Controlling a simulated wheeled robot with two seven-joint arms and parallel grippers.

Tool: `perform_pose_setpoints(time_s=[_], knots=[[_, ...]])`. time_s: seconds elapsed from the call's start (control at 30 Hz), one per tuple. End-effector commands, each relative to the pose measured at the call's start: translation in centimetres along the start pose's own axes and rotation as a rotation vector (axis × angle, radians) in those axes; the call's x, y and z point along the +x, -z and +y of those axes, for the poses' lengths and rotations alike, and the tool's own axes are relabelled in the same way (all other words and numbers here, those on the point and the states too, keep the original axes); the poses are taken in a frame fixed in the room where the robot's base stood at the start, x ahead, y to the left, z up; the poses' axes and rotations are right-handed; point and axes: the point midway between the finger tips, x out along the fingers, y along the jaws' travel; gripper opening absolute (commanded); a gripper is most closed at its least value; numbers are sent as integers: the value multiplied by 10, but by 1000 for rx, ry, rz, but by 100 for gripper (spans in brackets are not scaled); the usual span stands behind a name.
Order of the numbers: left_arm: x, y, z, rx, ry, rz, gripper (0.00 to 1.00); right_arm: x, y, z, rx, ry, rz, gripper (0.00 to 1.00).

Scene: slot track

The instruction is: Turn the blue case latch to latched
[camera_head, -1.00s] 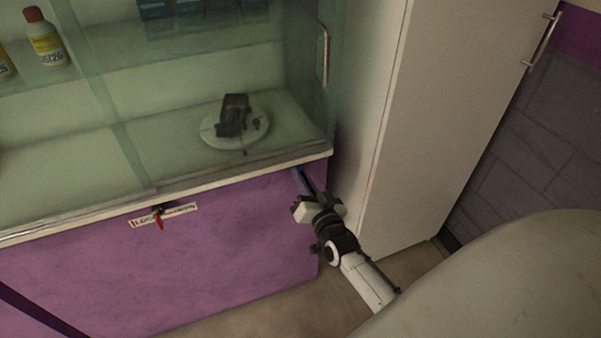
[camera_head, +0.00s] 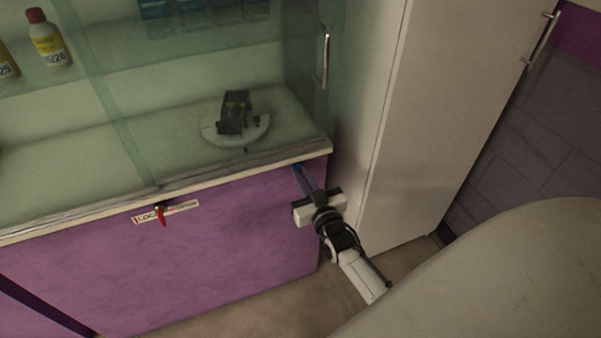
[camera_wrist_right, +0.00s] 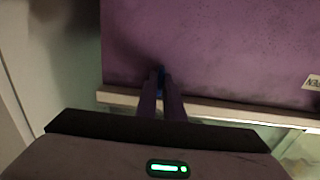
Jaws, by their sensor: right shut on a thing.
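The blue case latch (camera_wrist_right: 161,74) is a small blue piece on the purple front of the case, seen between the fingertips in the right wrist view. My right gripper (camera_wrist_right: 161,84) is shut on it. In the head view my right gripper (camera_head: 304,178) reaches up to the top right corner of the purple front, just under the counter edge. The fingers hide most of the latch, so I cannot tell its angle. My left gripper is not in view.
A red latch (camera_head: 161,215) hangs on a white lettered label (camera_head: 182,209) farther left. Glass doors (camera_head: 118,130) with a metal handle (camera_head: 326,62) stand above. A round white plate (camera_head: 212,128) with a dark device (camera_head: 235,112) sits behind the glass. A tall white cabinet (camera_head: 430,110) stands right.

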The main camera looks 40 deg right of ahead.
Motion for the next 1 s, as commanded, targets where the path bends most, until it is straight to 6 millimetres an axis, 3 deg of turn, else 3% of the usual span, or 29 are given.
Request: perform_pose_setpoints(time_s=[0.33, 0.37, 0.4, 0.73, 0.87, 1.0], knots=[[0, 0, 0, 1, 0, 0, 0, -1, -2, 0, -8, 1, -4, 0], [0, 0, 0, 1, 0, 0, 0, -1, -2, 0, -8, 1, -4, 11], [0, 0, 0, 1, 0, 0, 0, -1, -2, 0, -8, 1, -4, 16], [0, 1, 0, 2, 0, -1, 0, -3, -1, 0, -5, 1, -2, 16], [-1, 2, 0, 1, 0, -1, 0, -18, -2, 0, -5, 1, -4, 16], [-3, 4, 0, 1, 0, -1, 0, -46, -2, 0, -5, 1, -6, 16]])
